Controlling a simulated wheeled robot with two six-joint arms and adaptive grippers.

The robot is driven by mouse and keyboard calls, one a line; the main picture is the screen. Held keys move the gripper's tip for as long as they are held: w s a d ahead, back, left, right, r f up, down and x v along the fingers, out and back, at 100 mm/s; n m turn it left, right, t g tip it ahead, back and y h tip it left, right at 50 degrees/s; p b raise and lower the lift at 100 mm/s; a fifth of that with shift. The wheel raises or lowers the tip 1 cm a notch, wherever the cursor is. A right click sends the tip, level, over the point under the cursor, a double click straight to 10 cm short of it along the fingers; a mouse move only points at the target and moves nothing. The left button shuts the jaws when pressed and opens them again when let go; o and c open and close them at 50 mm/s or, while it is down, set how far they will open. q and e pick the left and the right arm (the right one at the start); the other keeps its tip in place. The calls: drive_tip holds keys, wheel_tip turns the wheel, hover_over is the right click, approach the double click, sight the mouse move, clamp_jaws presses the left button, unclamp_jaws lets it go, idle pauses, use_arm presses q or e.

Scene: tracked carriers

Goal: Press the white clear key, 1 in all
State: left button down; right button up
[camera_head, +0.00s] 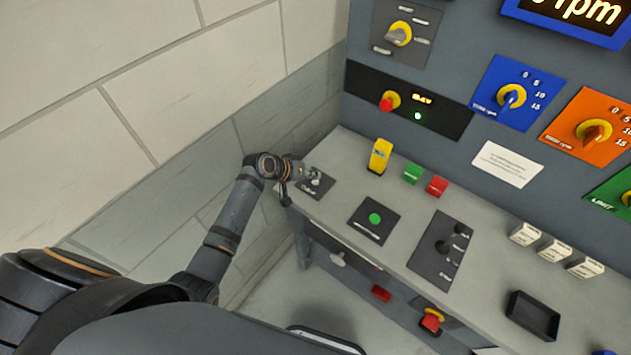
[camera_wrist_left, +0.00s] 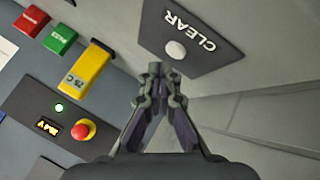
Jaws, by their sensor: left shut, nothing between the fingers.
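The white clear key (camera_wrist_left: 175,51) is a small round button on a dark plate (camera_wrist_left: 205,28) lettered CLEAR. In the left wrist view it shows just beyond my fingertips, with a small gap in the picture; I cannot tell whether they touch. In the head view the dark plate (camera_head: 325,187) lies at the left end of the console top, partly behind my gripper. My left gripper (camera_wrist_left: 163,72) is shut and empty, its fingertips together and pointing at the key. It also shows in the head view (camera_head: 310,176) over the plate. My right gripper is not in view.
A yellow block (camera_head: 380,156), a green block (camera_head: 412,172) and a red block (camera_head: 437,186) stand right of the plate. A plate with a green button (camera_head: 375,218) lies nearer. A red knob (camera_head: 387,104) sits on the upright panel. A tiled wall (camera_head: 190,80) is close on the left.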

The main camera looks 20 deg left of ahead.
sight(313, 183)
use_arm(q)
drive_tip(key=shift+f, duration=0.1)
drive_tip(key=shift+f, duration=0.3)
drive_tip(key=shift+f+b, duration=0.35)
drive_tip(key=shift+f, duration=0.15)
idle(0.7)
drive_tip(key=shift+r, duration=0.15)
drive_tip(key=shift+r+p, duration=0.75)
drive_tip(key=shift+p, duration=0.15)
drive_tip(key=shift+r, duration=0.1)
wheel_tip(313, 183, up, 5)
drive_tip(key=p, duration=0.5)
